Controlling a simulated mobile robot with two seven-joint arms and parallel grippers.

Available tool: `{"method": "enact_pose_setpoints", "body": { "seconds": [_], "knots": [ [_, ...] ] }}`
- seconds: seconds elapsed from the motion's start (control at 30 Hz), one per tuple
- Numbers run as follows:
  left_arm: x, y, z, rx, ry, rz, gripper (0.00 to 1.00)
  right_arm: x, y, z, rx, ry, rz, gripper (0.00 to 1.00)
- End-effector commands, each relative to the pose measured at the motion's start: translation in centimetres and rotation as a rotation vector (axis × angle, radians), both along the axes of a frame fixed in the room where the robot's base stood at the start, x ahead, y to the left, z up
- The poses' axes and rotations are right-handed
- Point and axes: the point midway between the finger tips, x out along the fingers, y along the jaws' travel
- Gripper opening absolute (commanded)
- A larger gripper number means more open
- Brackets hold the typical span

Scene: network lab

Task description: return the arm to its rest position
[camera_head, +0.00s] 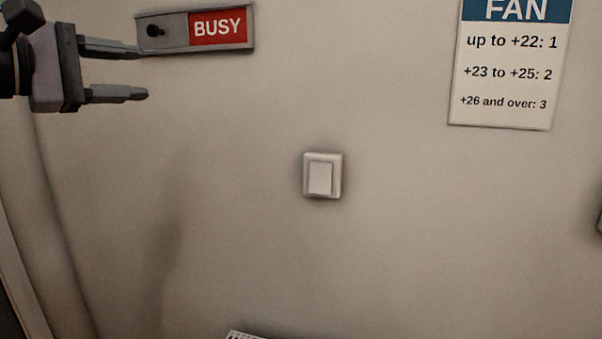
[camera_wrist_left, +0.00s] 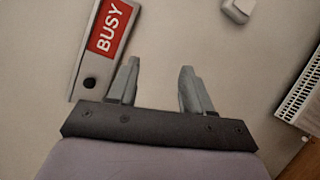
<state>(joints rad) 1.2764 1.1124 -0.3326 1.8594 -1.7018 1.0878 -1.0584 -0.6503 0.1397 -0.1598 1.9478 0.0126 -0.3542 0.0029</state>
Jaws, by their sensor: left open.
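My left gripper (camera_head: 142,74) reaches in from the upper left of the head view. Its two fingers are apart and nothing is between them. It also shows in the left wrist view (camera_wrist_left: 158,80), open and empty, with the bare wall beyond. The gripper overlaps the left end of the sliding sign in the head view; I cannot tell whether it touches. My right gripper is not in view.
The sliding sign (camera_head: 217,27) shows a red BUSY field and a dark knob at its left. A white wall switch (camera_head: 321,176) is at mid-wall. A FAN notice (camera_head: 508,72) hangs upper right. A white radiator-like grille (camera_wrist_left: 300,88) is at right in the wrist view. The wall between is clear.

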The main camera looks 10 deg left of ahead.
Motion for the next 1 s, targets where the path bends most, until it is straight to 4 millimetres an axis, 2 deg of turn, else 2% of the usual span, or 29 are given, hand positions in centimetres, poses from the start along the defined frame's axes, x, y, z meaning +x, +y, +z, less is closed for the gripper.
{"method": "enact_pose_setpoints", "body": {
  "seconds": [0.03,0.2,0.3,0.43,0.6,0.77,0.87,1.0],
  "knots": [
    [0.8,-2.0,-1.9,-0.078,0.057,-0.074,0.5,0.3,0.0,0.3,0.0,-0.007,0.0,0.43],
    [2.1,-8.0,-7.5,-0.416,0.269,-0.301,0.5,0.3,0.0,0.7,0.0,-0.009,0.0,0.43],
    [2.3,-10.6,-10.5,-0.647,0.412,-0.403,0.5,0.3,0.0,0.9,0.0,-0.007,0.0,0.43],
    [2.3,-12.9,-14.0,-0.975,0.606,-0.493,0.5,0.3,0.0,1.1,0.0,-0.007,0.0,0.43],
    [2.5,-14.2,-18.9,-1.443,0.862,-0.536,0.5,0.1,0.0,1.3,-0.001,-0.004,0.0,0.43],
    [2.7,-13.9,-24.4,-1.917,1.08,-0.491,0.5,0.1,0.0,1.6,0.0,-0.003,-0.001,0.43],
    [2.5,-13.3,-28.7,-2.228,1.194,-0.417,0.5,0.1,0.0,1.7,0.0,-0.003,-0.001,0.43],
    [1.4,-12.2,-35.8,-2.678,1.305,-0.246,0.5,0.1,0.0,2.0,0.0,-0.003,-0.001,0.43]
  ]
}}
